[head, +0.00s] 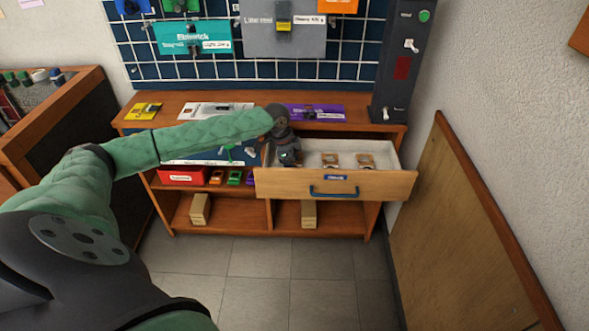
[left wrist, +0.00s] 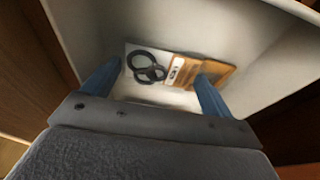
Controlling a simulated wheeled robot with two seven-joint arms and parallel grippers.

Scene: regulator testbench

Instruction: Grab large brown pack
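An open drawer (head: 335,184) holds two small packs with brown parts, a left one (head: 330,159) and a right one (head: 365,160). My left gripper (head: 288,156) points down into the drawer's left part, left of these packs. In the left wrist view my left gripper (left wrist: 160,72) is open, its two blue fingers apart. Beyond and between the fingertips lies a white card with black rings (left wrist: 148,66), with an orange-brown pack (left wrist: 214,70) beside it, partly behind the right finger. I cannot tell which pack is the large one. My right gripper is not in view.
The drawer's pale wall (left wrist: 210,25) rises close around the left gripper. The wooden bench (head: 365,122) carries yellow, white and purple cards. Tan blocks (head: 200,209) and a red box (head: 183,176) sit on lower shelves. A wooden panel (head: 450,220) leans at right. The floor in front is clear.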

